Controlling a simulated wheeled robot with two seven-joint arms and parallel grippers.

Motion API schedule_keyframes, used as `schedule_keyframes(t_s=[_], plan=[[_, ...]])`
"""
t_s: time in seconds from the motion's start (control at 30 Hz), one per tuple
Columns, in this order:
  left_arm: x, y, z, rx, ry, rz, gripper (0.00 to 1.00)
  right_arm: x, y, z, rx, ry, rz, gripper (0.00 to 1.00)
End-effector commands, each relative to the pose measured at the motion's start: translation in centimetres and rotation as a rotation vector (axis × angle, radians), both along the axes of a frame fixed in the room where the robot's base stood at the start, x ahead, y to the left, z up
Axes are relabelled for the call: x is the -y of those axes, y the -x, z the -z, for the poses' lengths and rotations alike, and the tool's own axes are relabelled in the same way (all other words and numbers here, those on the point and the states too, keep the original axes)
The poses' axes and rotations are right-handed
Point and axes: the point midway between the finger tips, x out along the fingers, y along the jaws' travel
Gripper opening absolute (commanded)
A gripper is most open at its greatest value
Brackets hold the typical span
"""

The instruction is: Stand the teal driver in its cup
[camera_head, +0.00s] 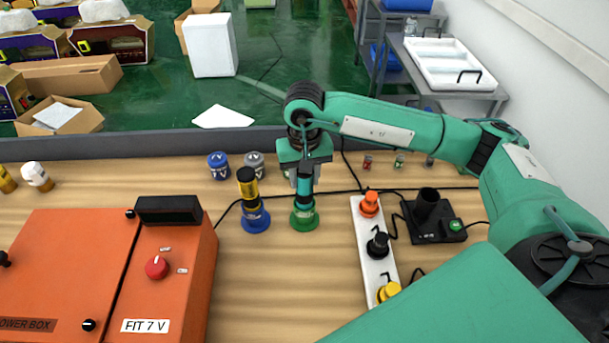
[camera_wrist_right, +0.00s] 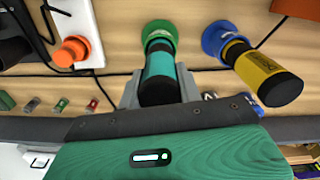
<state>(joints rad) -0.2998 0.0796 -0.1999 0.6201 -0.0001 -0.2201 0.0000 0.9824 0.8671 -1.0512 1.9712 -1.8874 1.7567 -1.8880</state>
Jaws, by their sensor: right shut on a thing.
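The teal driver (camera_head: 304,201) is upright between the fingers of my right gripper (camera_head: 304,176), which is shut on it. It also shows in the right wrist view (camera_wrist_right: 161,68), with its dark end toward the gripper. The green cup (camera_head: 304,219) stands on the table directly below the driver, and it also shows in the right wrist view (camera_wrist_right: 158,32). The driver's lower end is at the cup's mouth; how deep it sits is hidden. My left gripper is in neither view.
A yellow-and-black driver (camera_head: 248,187) stands in a blue cup (camera_head: 256,219) just left. The white strip (camera_head: 373,243) with orange, black and yellow fittings lies to the right. An orange power box (camera_head: 70,265) fills the front left. Small jars (camera_head: 219,166) stand behind.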

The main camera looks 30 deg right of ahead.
Motion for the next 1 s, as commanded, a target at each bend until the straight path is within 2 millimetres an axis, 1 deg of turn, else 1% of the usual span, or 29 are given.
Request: schedule_keyframes(t_s=[0.13,0.43,0.47,0.5,0.57,0.87,1.0], plan=[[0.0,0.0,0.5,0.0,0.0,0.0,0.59,0.0,0.0,0.4,0.001,-0.001,0.0,0.08],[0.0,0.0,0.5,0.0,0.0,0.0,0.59,0.0,0.0,0.4,0.001,-0.001,0.0,0.08],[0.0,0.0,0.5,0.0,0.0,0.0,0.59,0.0,0.0,0.4,0.001,-0.001,0.0,0.41],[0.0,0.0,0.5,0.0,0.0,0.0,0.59,0.0,0.0,0.4,0.001,-0.001,0.0,0.49],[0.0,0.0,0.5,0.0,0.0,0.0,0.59,0.0,0.0,0.4,0.001,-0.001,0.0,0.61],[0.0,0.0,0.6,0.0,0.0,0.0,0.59,0.0,0.0,0.5,0.0,0.0,0.0,0.61],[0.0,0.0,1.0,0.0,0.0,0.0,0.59,0.0,-0.1,-0.5,0.001,-0.001,0.001,0.61]])
